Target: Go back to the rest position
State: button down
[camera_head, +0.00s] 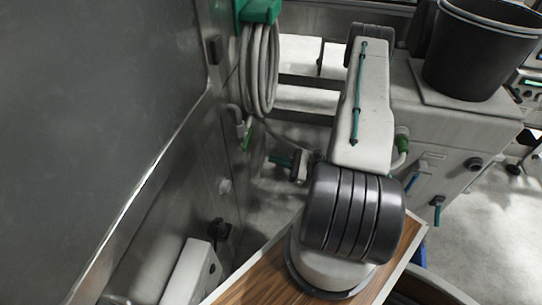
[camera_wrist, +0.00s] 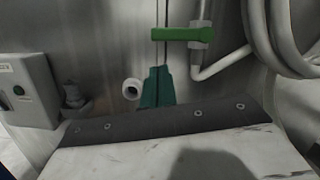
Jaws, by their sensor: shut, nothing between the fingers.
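My gripper (camera_wrist: 158,73) shows in the wrist view as two teal fingers shut together, with only a seam between them and nothing held. They point at a steel wall, just below a green valve handle (camera_wrist: 183,34) in the picture. In the head view my gripper (camera_head: 273,159) is small, at the end of the bent arm, pointing left toward the steel wall (camera_head: 205,140). Its fingertips are hard to make out there. I cannot tell how far the fingertips are from the wall.
A coiled grey hose (camera_head: 260,70) hangs on a green holder (camera_head: 258,10) beside the gripper. A grey box with a green button (camera_wrist: 30,90) is on the left in the wrist view. A black bin (camera_head: 480,50) stands on a cabinet at right. Floor shows between wall and cabinet.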

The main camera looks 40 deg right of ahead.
jog(key=shift+s+d+f, duration=0.15)
jog(key=shift+s+d, duration=0.25)
jog(key=shift+s, duration=0.2)
jog(key=s+a+r+n+g+h, duration=0.4)
jog(key=r+n, duration=0.4)
jog(key=r, duration=0.5)
jog(key=s+a+r+n+g+h, duration=0.4)
jog(key=a+r+n, duration=0.5)
jog(key=r, duration=0.4)
jog(key=s+a+r+n+g+h, duration=0.4)
jog(key=s+a+r+n+g, duration=0.1)
jog(key=r, duration=0.8)
jog(key=a+n+g, duration=0.1)
jog(key=n+g, duration=0.1)
jog(key=n, duration=0.1)
jog(key=shift+s+a+r+n+h, duration=0.15)
jog(key=shift+s+a+n+h, duration=0.15)
jog(key=shift+s+a+n, duration=0.1)
jog(key=shift+w, duration=0.1)
